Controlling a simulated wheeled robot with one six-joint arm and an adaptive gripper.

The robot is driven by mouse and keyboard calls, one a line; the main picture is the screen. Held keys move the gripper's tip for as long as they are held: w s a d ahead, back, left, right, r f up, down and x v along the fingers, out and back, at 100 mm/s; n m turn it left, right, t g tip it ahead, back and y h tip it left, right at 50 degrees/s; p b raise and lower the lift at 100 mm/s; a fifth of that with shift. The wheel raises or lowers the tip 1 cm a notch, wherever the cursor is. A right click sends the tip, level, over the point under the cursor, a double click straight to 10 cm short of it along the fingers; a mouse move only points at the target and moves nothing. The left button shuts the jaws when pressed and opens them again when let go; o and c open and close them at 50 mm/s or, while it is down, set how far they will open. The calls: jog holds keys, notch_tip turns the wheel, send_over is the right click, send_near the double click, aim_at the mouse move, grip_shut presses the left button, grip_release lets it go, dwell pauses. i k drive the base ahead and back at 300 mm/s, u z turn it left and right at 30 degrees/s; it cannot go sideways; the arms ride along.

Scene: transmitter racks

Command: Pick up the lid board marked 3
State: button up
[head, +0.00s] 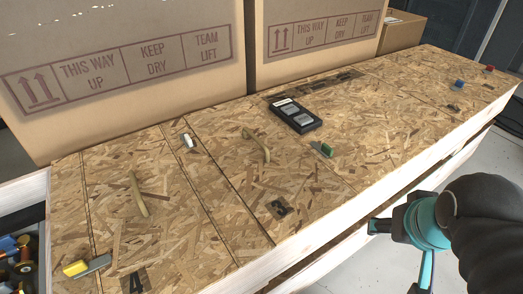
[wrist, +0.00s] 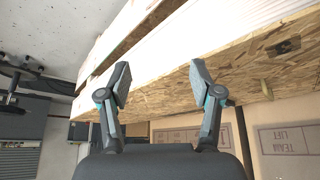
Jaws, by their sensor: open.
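Chipboard lid boards lie side by side on a long pale wooden crate. The middle board (head: 240,185) has a tan rope handle (head: 257,145) and a dark mark (head: 280,208) near its front edge; I cannot read it surely as a 3. The left board (head: 110,220) has its own handle (head: 138,195) and a mark like a 4 (head: 133,280). My gripper (head: 400,250) is off the front side of the crate, apart from the boards. In the wrist view, my gripper (wrist: 160,76) is open and empty, with chipboard (wrist: 235,70) beyond its fingers.
A black case (head: 295,115), a green-handled tool (head: 323,149), a white item (head: 188,142) and a yellow-handled tool (head: 85,267) lie on the boards. Small blue (head: 459,83) and red (head: 489,68) items lie far right. Large cartons (head: 120,70) stand behind. Floor in front is clear.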

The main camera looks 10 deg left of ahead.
aim_at(285, 188)
jog(key=z, duration=1.5)
jog(key=k, duration=1.45)
jog(key=u, duration=1.9)
